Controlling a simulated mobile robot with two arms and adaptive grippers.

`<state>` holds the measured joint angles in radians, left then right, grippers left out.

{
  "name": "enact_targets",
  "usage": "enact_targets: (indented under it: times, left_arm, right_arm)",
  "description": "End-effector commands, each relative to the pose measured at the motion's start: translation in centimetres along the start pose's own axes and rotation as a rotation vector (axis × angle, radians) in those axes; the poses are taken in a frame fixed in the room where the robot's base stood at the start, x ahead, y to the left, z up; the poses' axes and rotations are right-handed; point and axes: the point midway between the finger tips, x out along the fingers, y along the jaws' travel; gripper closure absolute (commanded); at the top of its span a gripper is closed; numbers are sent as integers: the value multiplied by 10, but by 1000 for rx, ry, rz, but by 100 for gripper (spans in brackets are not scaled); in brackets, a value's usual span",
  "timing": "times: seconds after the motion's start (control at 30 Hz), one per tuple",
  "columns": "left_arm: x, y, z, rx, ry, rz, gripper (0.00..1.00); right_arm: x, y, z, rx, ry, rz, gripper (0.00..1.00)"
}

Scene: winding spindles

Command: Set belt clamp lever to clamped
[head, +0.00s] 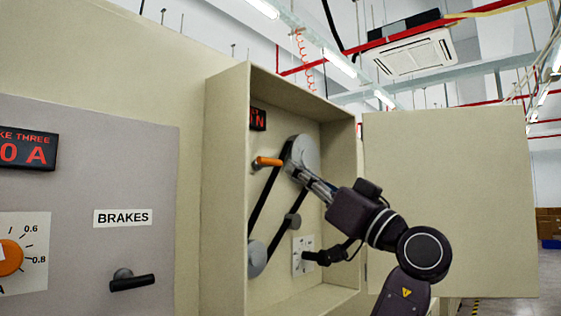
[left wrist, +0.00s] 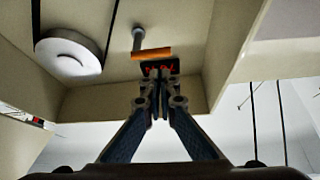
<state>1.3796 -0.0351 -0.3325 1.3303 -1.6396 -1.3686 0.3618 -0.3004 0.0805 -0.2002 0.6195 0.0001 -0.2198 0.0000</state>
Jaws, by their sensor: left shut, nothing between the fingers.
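The lever with an orange handle (head: 268,161) sticks out inside the open cabinet, beside the upper pulley. In the left wrist view its orange bar (left wrist: 152,54) lies nearly level across the end of a grey shaft (left wrist: 138,38). I take it for the belt clamp lever; no label on it can be read. My left gripper (head: 293,167) reaches in from the right, its fingertips just right of the handle. In the left wrist view the gripper's fingertips (left wrist: 157,77) are together and empty, seen below the handle. Contact cannot be told.
A belt runs between the grey upper pulley (head: 306,152) and lower pulley (head: 257,258). A small red-lettered display (head: 258,119) is at the cabinet's top. The cabinet door (head: 450,190) stands open at right. A BRAKES panel (head: 75,240) with a black handle is at left.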

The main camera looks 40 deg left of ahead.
Motion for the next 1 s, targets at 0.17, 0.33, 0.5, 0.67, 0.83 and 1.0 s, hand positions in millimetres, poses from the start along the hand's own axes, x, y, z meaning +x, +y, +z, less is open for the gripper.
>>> enact_targets:
  times: [0.17,0.33,0.5,0.67,0.83,1.0]
  left_arm:
    - [-33,0,0,-1,0,3,100]
    - [-48,0,0,-1,1,0,100]
    - [-51,0,0,-1,0,0,100]
    - [-51,0,0,-1,0,0,100]
    - [-50,0,0,-1,1,0,100]
    - [-53,11,6,20,3,21,100]
  right_arm:
    - [0,0,-1,0,1,0,51]
    - [0,0,-1,0,1,0,51]
    - [0,0,-1,0,1,0,51]
    - [0,0,-1,0,1,0,51]
    - [0,0,-1,0,1,0,51]
    - [0,0,-1,0,1,0,51]
